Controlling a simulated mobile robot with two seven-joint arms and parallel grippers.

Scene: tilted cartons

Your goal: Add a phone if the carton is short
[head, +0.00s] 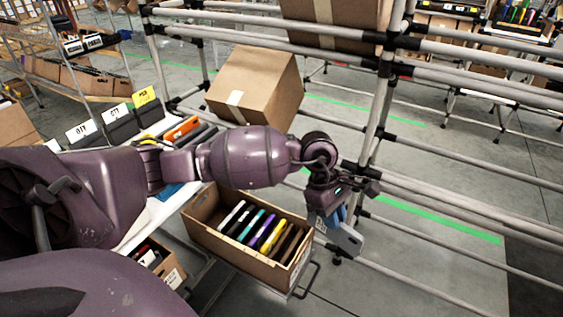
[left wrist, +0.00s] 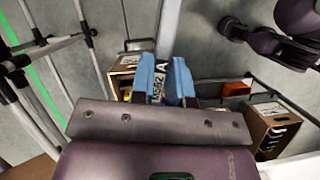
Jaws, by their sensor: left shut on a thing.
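An open carton (head: 207,239) stands tilted in the head view, with several phones (head: 262,232) in a row, white, green, purple, yellow and brown among them. Its left part has bare room. My left gripper (head: 338,228) is at the carton's right end, blue fingers pointing down. In the left wrist view my left gripper (left wrist: 166,80) is shut on a thin slab with printed lettering (left wrist: 156,87), which looks like a phone; the fingers hide most of it. I cannot tell whether it touches the carton. No right fingertips show.
A closed carton (head: 255,85) sits tilted on the pipe rack (head: 375,110) behind my arm. Dark bins with QTY cards (head: 80,130) and an orange item (head: 182,129) stand at left. Another small carton (head: 165,265) is at lower left. Rack rails run close to my left gripper.

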